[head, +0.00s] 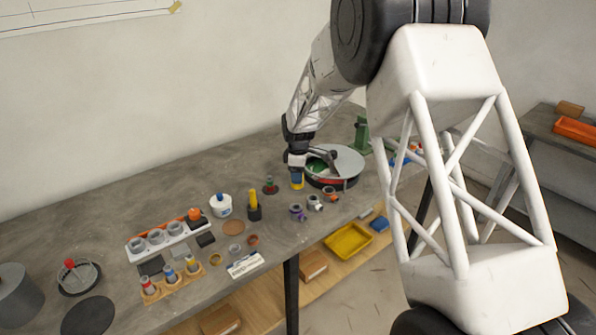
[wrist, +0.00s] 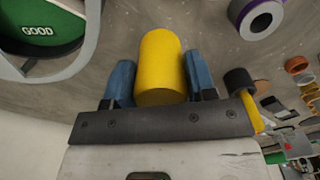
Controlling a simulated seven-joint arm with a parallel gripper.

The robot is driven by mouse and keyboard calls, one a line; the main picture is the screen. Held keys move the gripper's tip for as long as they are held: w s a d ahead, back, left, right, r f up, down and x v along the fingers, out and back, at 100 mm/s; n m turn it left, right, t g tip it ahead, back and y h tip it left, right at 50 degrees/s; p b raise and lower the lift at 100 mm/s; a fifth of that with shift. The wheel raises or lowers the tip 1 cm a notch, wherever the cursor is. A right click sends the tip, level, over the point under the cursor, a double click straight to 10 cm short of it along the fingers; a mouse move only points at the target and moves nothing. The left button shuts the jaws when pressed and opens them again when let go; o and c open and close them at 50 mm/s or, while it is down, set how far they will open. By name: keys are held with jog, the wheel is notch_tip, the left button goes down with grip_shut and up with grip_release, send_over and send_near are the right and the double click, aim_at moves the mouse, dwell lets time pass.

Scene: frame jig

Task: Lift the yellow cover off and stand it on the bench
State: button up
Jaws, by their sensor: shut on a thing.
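The yellow cover (wrist: 158,62) is a plain yellow cylinder between the blue fingers of my gripper (wrist: 160,82) in the wrist view. My gripper is shut on it. In the head view my gripper (head: 296,172) points down beside the round divided tray, and the yellow cover (head: 297,183) shows just below the fingers. I cannot tell whether its lower end touches the bench (head: 190,190). A small dark base with a red top (head: 270,186) stands just left of it.
The round tray (head: 348,184) with a green "GOOD" section is close at the right. A yellow post in a dark base (head: 254,207) stands left. Purple-ringed and grey rings (head: 297,212) lie in front. A white rack (head: 157,241) is farther left.

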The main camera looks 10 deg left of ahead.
jog(key=shift+f, duration=1.65)
jog(key=shift+f, duration=0.5)
dwell(0.4)
jog(key=o, duration=1)
jog(key=shift+o, duration=0.7)
jog(key=shift+r, duration=0.2)
jog(key=shift+r, duration=0.55)
jog(key=shift+r, duration=0.15)
jog(key=shift+r, duration=3.4)
